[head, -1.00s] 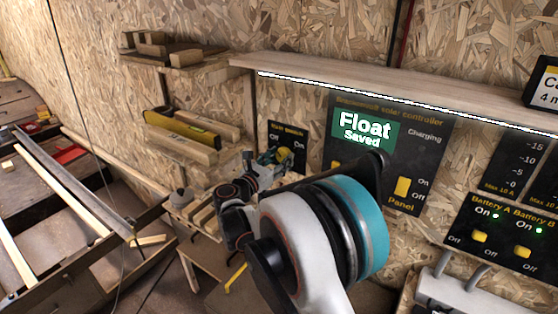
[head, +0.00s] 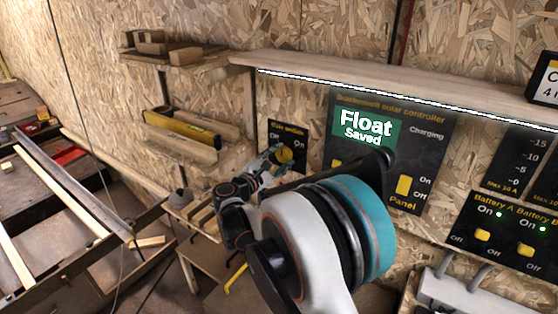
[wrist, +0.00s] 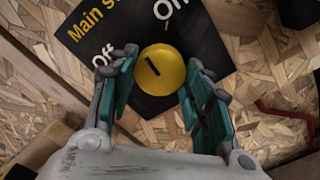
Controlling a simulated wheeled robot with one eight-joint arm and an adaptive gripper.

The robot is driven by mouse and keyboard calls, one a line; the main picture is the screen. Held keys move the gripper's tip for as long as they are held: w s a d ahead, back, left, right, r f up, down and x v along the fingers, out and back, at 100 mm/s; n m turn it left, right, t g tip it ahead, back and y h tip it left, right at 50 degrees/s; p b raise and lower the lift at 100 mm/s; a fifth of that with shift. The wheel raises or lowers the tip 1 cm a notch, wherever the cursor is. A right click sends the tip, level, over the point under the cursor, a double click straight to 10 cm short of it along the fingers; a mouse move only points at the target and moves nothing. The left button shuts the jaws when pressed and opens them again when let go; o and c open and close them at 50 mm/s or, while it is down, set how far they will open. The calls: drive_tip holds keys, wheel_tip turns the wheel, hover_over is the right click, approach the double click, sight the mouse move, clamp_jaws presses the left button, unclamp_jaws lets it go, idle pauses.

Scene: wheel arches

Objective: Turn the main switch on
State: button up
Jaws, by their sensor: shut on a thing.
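The main switch is a round yellow knob (wrist: 162,72) on a black plate (wrist: 135,25) with "Off" and "On" labels. The knob's dark mark points between the two labels in the wrist view. My gripper (wrist: 163,80) has its teal fingers on either side of the knob and is shut on it. In the head view the knob (head: 284,155) shows at the end of my gripper (head: 272,158), on the plate (head: 291,133) left of the solar controller. My fingers hide part of the plate.
The solar controller panel (head: 420,160) with its "Float Saved" screen is to the right. The battery switch panel (head: 500,235) is farther right. A wooden shelf (head: 400,88) runs above. A yellow level (head: 182,128) lies on a shelf to the left.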

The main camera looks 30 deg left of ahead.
drive_tip(key=m, duration=0.4)
drive_tip(key=shift+m, duration=1.9)
drive_tip(key=shift+b, duration=0.3)
drive_tip(key=o, duration=1.1)
drive_tip(key=shift+c, duration=0.2)
drive_tip(key=s+a, duration=0.1)
drive_tip(key=s, duration=1.1)
drive_tip(key=shift+w, duration=0.1)
